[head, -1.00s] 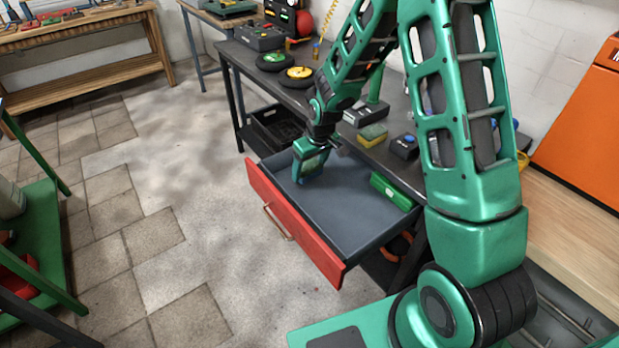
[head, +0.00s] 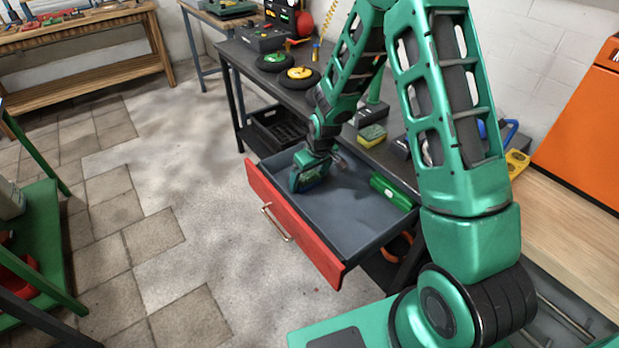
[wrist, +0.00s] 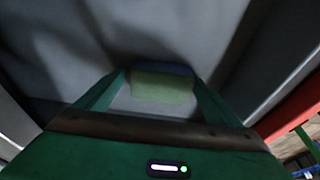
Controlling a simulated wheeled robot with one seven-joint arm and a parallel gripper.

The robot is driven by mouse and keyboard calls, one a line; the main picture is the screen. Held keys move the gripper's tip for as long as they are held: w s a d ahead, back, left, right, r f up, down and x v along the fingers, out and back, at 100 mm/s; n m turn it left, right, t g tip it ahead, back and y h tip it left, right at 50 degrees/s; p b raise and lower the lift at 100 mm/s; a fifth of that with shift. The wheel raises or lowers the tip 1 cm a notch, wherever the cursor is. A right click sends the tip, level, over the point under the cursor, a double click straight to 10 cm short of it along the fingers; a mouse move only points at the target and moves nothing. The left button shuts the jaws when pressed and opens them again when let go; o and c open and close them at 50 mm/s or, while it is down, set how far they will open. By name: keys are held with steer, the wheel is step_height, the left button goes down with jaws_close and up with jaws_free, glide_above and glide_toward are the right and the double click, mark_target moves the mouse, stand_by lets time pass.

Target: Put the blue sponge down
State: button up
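The blue sponge (wrist: 162,84) sits between the two fingertips in the wrist view, with a blue edge and a pale green face. My gripper (wrist: 160,88) is shut on it, a finger touching each side. In the head view my gripper (head: 308,182) points down inside the open drawer (head: 345,205), near its left end. The gripper mostly hides the sponge there. I cannot tell whether the sponge touches the drawer floor.
A green case (head: 392,190) lies at the drawer's right end; the drawer floor between is clear. A yellow and green sponge (head: 373,133) stands on the dark workbench (head: 300,98) above. The drawer's red front (head: 290,225) sticks out over the floor.

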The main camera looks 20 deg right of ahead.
steer(key=v, duration=1.2)
steer(key=shift+r, duration=0.15)
